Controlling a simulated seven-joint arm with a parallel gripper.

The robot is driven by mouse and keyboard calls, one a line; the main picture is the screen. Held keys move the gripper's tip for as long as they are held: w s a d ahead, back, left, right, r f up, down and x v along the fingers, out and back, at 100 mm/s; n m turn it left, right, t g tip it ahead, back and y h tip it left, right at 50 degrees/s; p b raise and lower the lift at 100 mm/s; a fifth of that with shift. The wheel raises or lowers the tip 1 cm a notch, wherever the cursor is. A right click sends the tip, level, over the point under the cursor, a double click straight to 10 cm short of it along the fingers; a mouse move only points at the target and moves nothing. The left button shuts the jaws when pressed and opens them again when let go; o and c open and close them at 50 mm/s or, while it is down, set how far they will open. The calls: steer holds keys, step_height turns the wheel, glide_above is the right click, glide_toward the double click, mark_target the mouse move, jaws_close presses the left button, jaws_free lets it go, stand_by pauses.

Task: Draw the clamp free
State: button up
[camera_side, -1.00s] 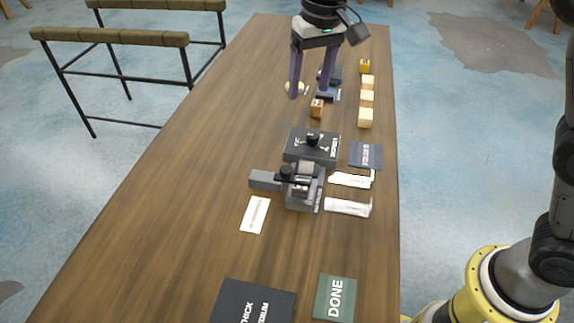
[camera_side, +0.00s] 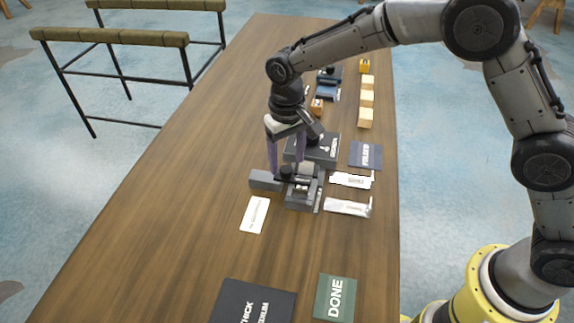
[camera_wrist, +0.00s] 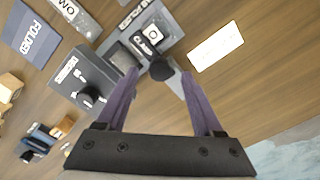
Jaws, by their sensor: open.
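A grey clamp-like fixture (camera_side: 304,197) stands mid-table, with a black knob (camera_side: 287,172) and a grey bar (camera_side: 264,180) reaching out to its left. My gripper (camera_side: 286,168) is pointing down over its knob side, fingers spread and empty. In the wrist view the black knob (camera_wrist: 162,70) lies between the fingertips of my gripper (camera_wrist: 160,74), with the fixture (camera_wrist: 168,30) just beyond. I cannot tell whether the fingers touch the knob. My fingers partly hide the grey bar.
A dark box with a knob (camera_side: 325,147) stands just behind the fixture. A blue-grey FOLDED mat (camera_side: 366,155) and white labelled strips (camera_side: 347,207) lie to the right. A white card (camera_side: 255,214) lies in front left. Green DONE mat (camera_side: 335,298) is near the front. The table's left side is clear.

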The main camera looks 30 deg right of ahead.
mark_target(293, 175)
steer(key=shift+f, duration=1.45)
jaws_close()
stand_by(0.4)
